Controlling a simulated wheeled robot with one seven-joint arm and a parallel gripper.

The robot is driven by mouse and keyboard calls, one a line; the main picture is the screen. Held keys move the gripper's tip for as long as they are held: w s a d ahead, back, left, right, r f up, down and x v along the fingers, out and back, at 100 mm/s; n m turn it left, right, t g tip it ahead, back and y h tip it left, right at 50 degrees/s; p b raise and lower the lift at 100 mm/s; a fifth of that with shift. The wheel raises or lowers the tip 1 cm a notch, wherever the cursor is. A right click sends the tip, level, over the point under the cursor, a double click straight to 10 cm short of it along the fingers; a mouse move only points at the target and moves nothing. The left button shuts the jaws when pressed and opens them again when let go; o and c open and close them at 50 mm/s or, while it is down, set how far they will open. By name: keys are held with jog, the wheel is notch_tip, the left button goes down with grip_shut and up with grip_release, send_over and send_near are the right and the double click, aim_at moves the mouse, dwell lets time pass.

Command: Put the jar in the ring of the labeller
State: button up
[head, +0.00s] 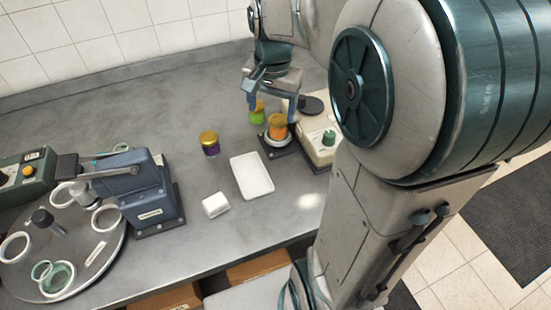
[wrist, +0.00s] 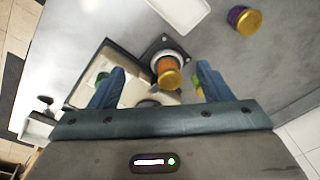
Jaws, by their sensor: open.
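An orange jar with a gold lid (head: 277,126) stands upright at a pale ring (head: 273,140) on a dark square plate, beside a beige machine with a green knob (head: 320,146). The wrist view shows the same jar (wrist: 168,68) over the ring (wrist: 181,54); whether its foot sits fully inside is hard to tell. My gripper (head: 270,106) is just above the jar. In the wrist view my gripper (wrist: 158,86) is open, one finger on each side of the jar, with gaps showing between fingers and jar.
A purple jar with a gold lid (head: 209,144) and a green jar (head: 257,117) stand nearby. A white tray (head: 241,188) and a small white block (head: 215,205) lie in front. A blue press (head: 140,190) and a round turntable with several rings (head: 100,271) are at left.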

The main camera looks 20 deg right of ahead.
jog(key=s+a+f+n, duration=0.1)
jog(key=s+a+n, duration=0.1)
jog(key=s+n, duration=0.2)
jog(key=s+a+f+n+t, duration=0.1)
jog(key=s+n, duration=0.3)
jog(key=s, duration=0.5)
jog(key=shift+s+a+f+n+t, duration=0.3)
jog(key=shift+s+a+f, duration=0.15)
jog(key=shift+a, duration=0.45)
